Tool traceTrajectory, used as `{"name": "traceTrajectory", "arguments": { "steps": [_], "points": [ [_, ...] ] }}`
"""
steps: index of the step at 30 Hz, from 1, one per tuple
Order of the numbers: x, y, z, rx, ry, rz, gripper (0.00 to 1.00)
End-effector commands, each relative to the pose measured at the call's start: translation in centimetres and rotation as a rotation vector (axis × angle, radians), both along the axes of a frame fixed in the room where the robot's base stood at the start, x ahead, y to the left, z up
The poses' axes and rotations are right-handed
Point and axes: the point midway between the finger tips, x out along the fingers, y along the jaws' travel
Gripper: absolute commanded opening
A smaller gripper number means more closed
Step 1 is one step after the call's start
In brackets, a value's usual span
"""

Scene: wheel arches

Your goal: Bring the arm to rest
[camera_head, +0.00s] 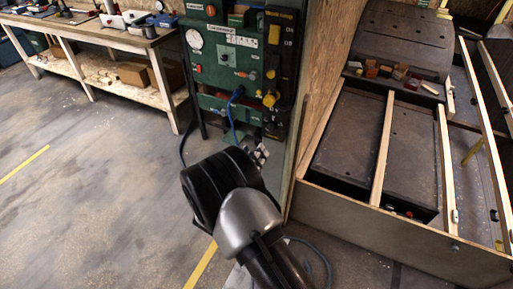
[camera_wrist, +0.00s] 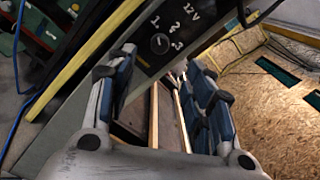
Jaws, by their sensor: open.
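My arm (camera_head: 240,205) reaches up from the bottom middle in the head view, between the green panel and the wooden van bay. My gripper (camera_wrist: 160,85) is open and empty in the wrist view, with its two blue-grey padded fingers apart. Only a small part of it shows past my wrist in the head view. Between and beyond the fingers is a dark switch panel (camera_wrist: 180,28) marked 12V and 1, 2, 3, with a round knob (camera_wrist: 159,43). I cannot tell how far the fingers are from it.
A green control panel (camera_head: 222,62) with gauge, knobs and blue cable stands close behind my arm. A wooden bay (camera_head: 405,225) with dark boxes and slats is at right. A workbench (camera_head: 110,35) stands at back left. The grey floor (camera_head: 90,190) at left is clear.

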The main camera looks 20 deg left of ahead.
Motion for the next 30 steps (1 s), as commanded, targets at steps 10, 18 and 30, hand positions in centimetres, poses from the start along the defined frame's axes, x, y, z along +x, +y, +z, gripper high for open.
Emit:
{"name": "traceTrajectory", "arguments": {
  "steps": [10, 18, 30],
  "points": [
    [1.0, -2.7, 2.3, 0.069, 0.002, -0.085, 0.48],
    [1.1, -18.4, 11.8, 0.486, -0.011, -0.553, 0.48],
    [-12.5, -36.4, 18.9, 1.314, -0.198, -1.262, 0.48]
  ]
}}
